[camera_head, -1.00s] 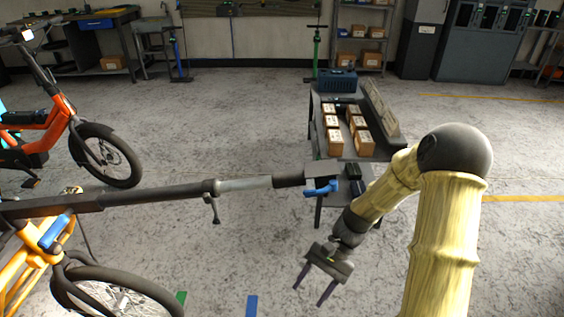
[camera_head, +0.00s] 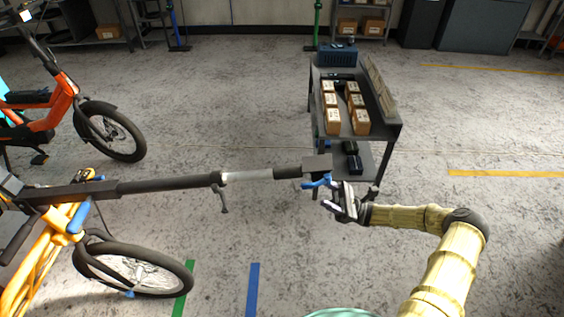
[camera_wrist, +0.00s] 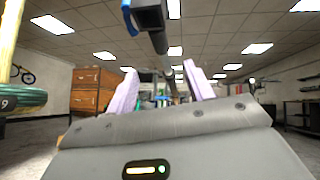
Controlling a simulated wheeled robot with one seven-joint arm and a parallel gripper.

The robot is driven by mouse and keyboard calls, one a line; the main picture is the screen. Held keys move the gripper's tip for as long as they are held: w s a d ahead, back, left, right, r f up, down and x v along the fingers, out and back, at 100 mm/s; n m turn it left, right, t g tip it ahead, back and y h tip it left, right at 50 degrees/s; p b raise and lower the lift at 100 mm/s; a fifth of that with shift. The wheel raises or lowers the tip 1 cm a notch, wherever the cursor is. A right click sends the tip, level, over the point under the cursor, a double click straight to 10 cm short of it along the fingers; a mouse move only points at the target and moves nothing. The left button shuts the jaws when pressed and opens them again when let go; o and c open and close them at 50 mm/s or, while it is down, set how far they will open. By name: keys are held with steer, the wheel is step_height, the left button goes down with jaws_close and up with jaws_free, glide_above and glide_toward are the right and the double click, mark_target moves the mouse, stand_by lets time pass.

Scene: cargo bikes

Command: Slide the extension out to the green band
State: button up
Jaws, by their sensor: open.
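A small clamp lever (camera_head: 221,197) hangs at the tube's end. A green strip (camera_head: 183,290) lies on the floor below the pole. My gripper (camera_head: 335,197) is open beside the handle, just right of and below it; contact cannot be told. In the wrist view, the end block (camera_wrist: 150,14) is above the open, empty fingers (camera_wrist: 163,88).
A grey cart (camera_head: 392,128) with several boxes stands behind the pole's end. A blue strip (camera_head: 252,290) lies right of the green one. Open floor lies at right.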

mark_target(280, 169)
stand_by(0.3)
steer(key=p+x, duration=0.2)
steer(key=x, duration=1.5)
steer(key=shift+a+r, duration=0.1)
steer(key=shift+a, duration=0.15)
steer(key=shift+c, duration=0.2)
jaws_close()
